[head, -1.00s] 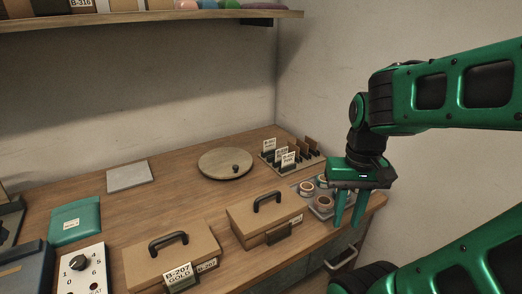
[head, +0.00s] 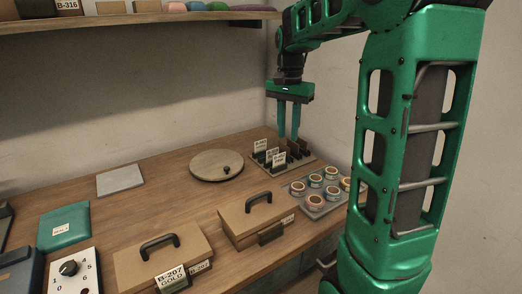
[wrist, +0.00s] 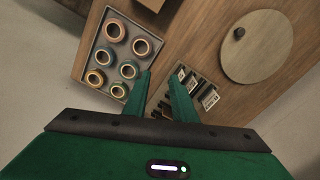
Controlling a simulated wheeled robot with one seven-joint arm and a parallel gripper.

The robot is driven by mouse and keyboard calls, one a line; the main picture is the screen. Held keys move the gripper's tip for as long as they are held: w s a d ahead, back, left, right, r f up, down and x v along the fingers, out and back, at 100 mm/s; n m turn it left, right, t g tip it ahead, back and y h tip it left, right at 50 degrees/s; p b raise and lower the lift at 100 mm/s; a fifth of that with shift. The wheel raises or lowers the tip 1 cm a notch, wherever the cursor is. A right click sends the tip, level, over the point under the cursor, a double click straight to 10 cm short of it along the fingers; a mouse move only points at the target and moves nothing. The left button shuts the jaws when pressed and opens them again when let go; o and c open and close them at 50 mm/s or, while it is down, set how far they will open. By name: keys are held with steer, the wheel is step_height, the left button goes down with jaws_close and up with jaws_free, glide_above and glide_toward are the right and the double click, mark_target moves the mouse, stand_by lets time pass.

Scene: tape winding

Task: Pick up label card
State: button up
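Several white label cards (head: 260,146) stand upright in a card rack (head: 305,164) at the back right of the table. Their print is too small to read surely. The cards also show in the wrist view (wrist: 210,101). My gripper (head: 288,138) points down over the rear part of the rack, beside the dark slots. Its two green fingers are apart with nothing between them. In the wrist view the fingers (wrist: 160,78) reach between the tape tray and the cards, and they hide part of the rack.
A tray (head: 311,205) of several tape rolls lies right of the rack. A round wooden turntable (head: 212,167) with a dark knob is on the left. Two handled boxes (head: 165,258) stand in front. A shelf (head: 150,18) hangs above.

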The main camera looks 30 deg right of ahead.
steer(key=w+d+f+m, duration=0.1)
steer(key=w+m, duration=0.1)
steer(key=w, duration=0.7)
steer(key=w+d+f+m, duration=0.1)
steer(key=w+f+m, duration=0.15)
steer(key=w, duration=0.75)
glide_above(261, 148)
steer(key=f, duration=0.4)
steer(key=shift+w+f, duration=0.1)
steer(key=shift+w, duration=0.25)
steer(key=shift+s+f, duration=0.2)
steer(key=shift+f, duration=2.7)
jaws_close()
